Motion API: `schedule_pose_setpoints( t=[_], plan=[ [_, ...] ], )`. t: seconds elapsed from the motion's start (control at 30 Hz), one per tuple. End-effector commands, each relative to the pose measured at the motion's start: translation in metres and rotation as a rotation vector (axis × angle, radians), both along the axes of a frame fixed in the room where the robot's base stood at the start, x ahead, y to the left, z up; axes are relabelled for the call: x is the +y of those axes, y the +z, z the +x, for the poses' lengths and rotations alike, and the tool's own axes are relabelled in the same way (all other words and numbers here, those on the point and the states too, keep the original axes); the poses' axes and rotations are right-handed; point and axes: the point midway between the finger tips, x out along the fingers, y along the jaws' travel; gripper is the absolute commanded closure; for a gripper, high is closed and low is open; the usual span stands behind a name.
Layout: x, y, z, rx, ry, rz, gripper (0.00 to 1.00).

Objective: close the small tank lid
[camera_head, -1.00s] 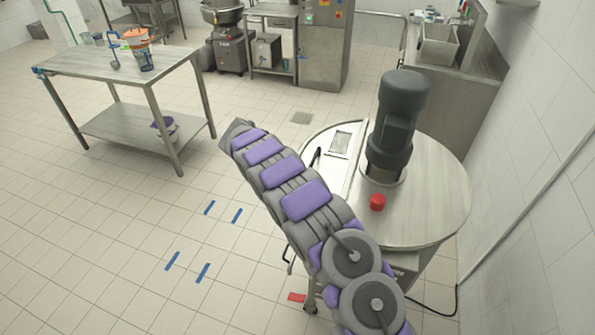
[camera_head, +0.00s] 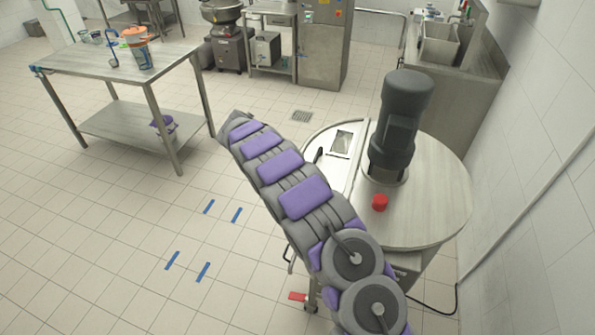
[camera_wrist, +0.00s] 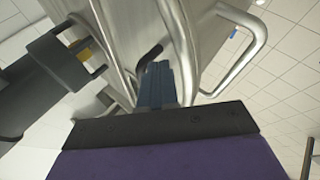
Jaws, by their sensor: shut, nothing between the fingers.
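The round steel tank (camera_head: 440,200) stands right of centre in the head view. The small lid (camera_head: 326,142) is the left section of its top, with a small rectangular window, and appears to lie about flat. My arm covers its near left part, so I cannot tell whether it is fully down. My gripper (camera_wrist: 157,66) shows in the wrist view, shut and empty, with its blue-grey fingers close to a dark handle-like part (camera_wrist: 150,55) on the steel. I cannot tell whether they touch. My gripper is hidden in the head view.
A dark motor (camera_head: 400,115) and a red button (camera_head: 380,203) sit on the tank top. Bent steel bars (camera_wrist: 258,45) flank the fingers in the wrist view. A steel table (camera_head: 110,62) stands at left.

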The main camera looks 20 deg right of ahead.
Motion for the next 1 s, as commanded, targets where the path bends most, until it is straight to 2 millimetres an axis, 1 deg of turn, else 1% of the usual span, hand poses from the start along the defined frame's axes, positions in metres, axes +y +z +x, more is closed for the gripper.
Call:
schedule_pose_setpoints(
  t=[0.03, 0.2, 0.27, 0.6, 0.8, 1.0],
  plan=[
    [-0.002, 0.012, -0.001, -0.008, -0.001, -0.002, 1.0],
    [0.021, 0.025, 0.004, -0.011, 0.002, 0.001, 1.0],
    [0.026, 0.028, 0.006, -0.011, 0.002, 0.002, 1.0],
    [0.067, 0.054, 0.012, -0.014, 0.001, 0.0, 1.0],
    [0.079, 0.059, 0.014, -0.012, 0.002, -0.001, 1.0],
    [0.081, 0.062, 0.014, -0.012, -0.001, 0.0, 1.0]
  ],
)
